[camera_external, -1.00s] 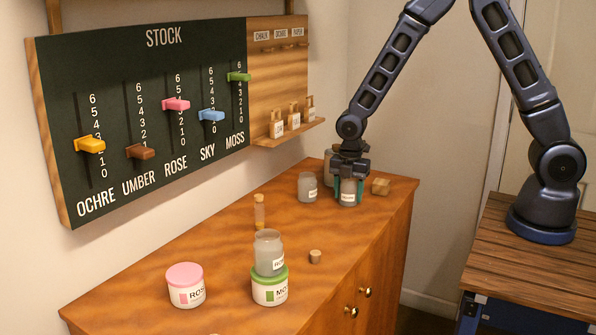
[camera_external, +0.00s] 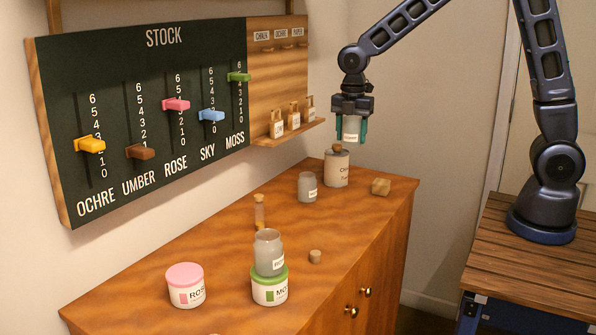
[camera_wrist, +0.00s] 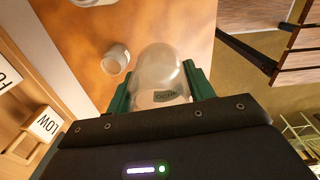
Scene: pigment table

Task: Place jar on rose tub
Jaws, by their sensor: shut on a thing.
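My gripper (camera_external: 351,129) is shut on a glass jar (camera_external: 351,125) with a white label and holds it in the air above the far right end of the cabinet top. The held jar also shows between the green fingers in the wrist view (camera_wrist: 160,75). The rose tub (camera_external: 186,287), white with a pink lid, stands at the front left of the cabinet top. Its lid is bare. The moss tub (camera_external: 270,291), with a green lid, stands to its right and bears another glass jar (camera_external: 268,250). A third glass jar (camera_external: 307,187) stands at the back.
A white canister (camera_external: 337,171) with a knob stands below my gripper. The stock board (camera_external: 150,110) is on the wall at the left.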

